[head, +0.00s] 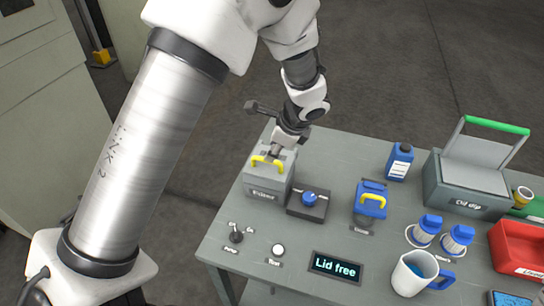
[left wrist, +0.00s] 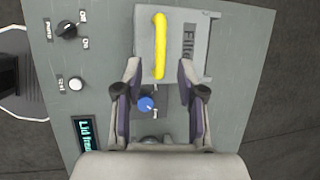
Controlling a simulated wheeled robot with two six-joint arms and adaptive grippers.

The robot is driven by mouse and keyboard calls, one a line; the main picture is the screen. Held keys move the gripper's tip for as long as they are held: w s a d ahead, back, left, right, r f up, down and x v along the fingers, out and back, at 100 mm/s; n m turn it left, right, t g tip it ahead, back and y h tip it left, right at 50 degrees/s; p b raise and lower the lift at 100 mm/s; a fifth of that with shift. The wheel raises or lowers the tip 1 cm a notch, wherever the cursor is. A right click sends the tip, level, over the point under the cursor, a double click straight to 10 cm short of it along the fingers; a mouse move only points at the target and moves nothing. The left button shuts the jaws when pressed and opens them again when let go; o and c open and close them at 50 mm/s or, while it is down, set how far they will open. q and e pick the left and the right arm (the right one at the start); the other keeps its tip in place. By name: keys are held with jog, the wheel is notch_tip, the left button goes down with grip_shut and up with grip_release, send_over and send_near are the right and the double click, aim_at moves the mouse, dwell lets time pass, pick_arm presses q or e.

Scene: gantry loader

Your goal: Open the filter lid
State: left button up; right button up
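The grey filter box (head: 264,186) stands at the back left of the table. Its lid, flat on top in the left wrist view (left wrist: 188,40), looks shut and has a yellow bar handle (head: 267,163). My left gripper (head: 275,153) is over the box, by the handle, and partly hides the lid's back. In the left wrist view my left gripper (left wrist: 160,72) is open, with the near end of the yellow handle (left wrist: 160,45) between its fingertips. I cannot tell whether they touch it. My right gripper is not in view.
A blue knob (head: 309,197) on a dark block is beside the filter. A display (head: 336,266) reads "Lid free".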

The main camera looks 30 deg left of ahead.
pick_arm(q)
jog(key=x, duration=0.5)
jog(key=shift+w, duration=0.1)
grip_shut()
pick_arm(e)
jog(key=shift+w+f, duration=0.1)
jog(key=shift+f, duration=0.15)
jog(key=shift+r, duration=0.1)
